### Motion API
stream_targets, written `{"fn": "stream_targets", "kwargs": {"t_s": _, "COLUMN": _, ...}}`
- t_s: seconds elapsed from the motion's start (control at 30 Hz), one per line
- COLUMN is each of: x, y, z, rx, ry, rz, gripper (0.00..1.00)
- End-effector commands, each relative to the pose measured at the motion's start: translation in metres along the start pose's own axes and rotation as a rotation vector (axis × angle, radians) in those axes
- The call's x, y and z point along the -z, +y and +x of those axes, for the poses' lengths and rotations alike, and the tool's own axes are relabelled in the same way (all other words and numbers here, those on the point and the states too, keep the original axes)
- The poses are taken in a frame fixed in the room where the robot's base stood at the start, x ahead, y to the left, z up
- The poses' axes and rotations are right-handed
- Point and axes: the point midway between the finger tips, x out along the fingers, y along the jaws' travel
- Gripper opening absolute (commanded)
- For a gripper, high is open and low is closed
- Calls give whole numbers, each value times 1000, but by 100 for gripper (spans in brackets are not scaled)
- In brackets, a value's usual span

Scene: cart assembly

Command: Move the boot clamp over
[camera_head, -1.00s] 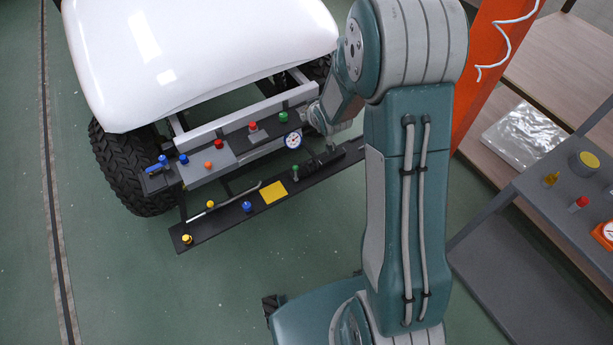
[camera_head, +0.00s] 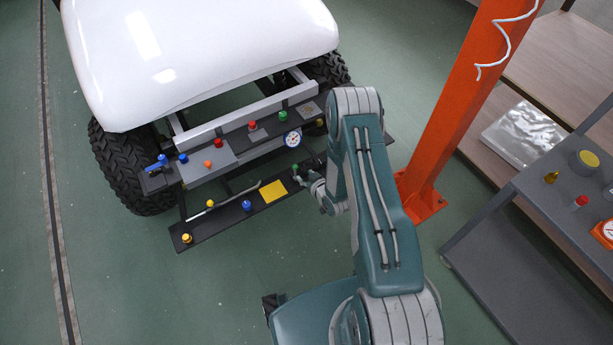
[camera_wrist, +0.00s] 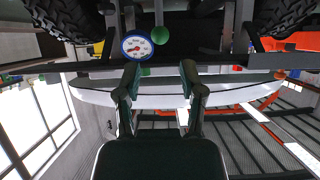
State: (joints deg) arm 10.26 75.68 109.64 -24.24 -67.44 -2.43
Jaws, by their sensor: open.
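No part can be surely told as the boot clamp. A green-topped knob (camera_head: 295,169) stands on the black lower bar (camera_head: 222,223) of the cart's front. My gripper (camera_head: 308,180) is beside this knob, at the right part of the bar. In the wrist view my gripper (camera_wrist: 160,72) has its two fingers apart with nothing between them. A green ball-shaped knob (camera_wrist: 161,34) shows beyond the fingertips, apart from them. The dark piece on the bar right of the knob is mostly hidden by my arm.
The upper grey panel (camera_head: 221,155) carries several coloured knobs and a round dial gauge (camera_head: 293,139); the gauge also shows in the wrist view (camera_wrist: 136,46). A yellow square (camera_head: 273,191) lies on the lower bar. An orange post (camera_head: 452,120) and grey shelf (camera_head: 540,185) stand right.

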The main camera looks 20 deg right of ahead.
Motion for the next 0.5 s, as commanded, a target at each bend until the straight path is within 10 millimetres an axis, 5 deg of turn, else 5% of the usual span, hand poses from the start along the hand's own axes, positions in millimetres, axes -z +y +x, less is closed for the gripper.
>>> {"fn": "stream_targets", "kwargs": {"t_s": 0.5, "x": 1, "y": 0, "z": 59, "rx": 0, "ry": 0, "rz": -1, "gripper": 51}}
